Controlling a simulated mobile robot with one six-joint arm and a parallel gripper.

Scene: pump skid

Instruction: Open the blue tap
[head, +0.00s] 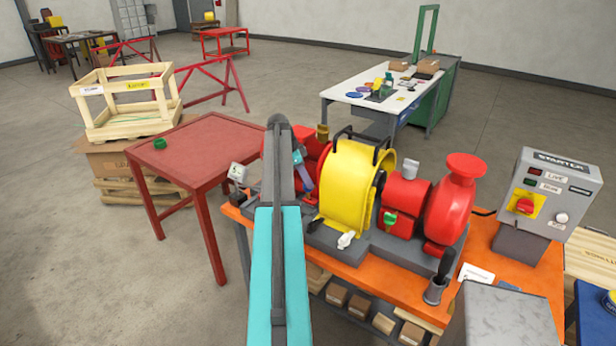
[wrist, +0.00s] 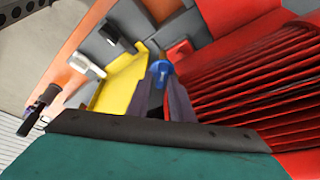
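The blue tap (wrist: 160,69) shows in the wrist view as a small rounded blue handle at the tips of my gripper (wrist: 162,82). The two grey fingers run up to it, one on each side, and cover its lower part. I cannot tell whether they press on the tap or only stand around it. In the head view my gripper (head: 309,190) points down in front of the red bellows-like part, at the left of the yellow guard. The tap is small and mostly hidden there by my gripper and arm.
The yellow guard (head: 349,184) stands close to the right of my gripper, with the red pump (head: 451,205) beyond it. A white lever (head: 346,240) sticks out at the front. The starter box (head: 546,197) is at the right. A red table (head: 190,152) stands at the left.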

